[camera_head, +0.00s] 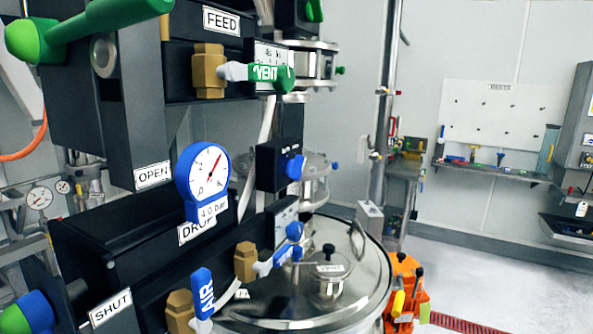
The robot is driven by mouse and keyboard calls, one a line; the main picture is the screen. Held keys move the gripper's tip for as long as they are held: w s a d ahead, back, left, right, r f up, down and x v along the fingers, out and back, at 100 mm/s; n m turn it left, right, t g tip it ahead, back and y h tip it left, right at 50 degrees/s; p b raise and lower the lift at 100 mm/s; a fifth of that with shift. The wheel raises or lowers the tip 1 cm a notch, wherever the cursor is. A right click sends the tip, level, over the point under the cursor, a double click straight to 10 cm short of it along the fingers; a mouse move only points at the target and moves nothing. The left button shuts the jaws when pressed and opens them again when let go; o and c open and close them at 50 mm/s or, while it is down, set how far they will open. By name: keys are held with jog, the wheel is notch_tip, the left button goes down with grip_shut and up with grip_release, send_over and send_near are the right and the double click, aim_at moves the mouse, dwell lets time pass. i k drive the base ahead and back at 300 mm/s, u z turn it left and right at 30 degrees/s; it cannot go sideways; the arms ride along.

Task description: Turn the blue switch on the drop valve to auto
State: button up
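The drop valve's black body (120,240) is at the lower left, with a DROP label (198,230) partly hidden behind a blue pressure gauge (203,172). A SHUT label (110,308) is at its lower left. My gripper does not show in this view.
A blue AIR lever (203,293) and a smaller blue handle (275,259) stick out below the switch. A round steel lid (355,285) lies below right.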

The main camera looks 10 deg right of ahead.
aim_at(295, 168)
jog(key=u, duration=0.1)
jog(key=k, duration=0.5)
jog(key=z, duration=0.7)
jog(key=i, duration=1.35)
jog(key=u, duration=0.65)
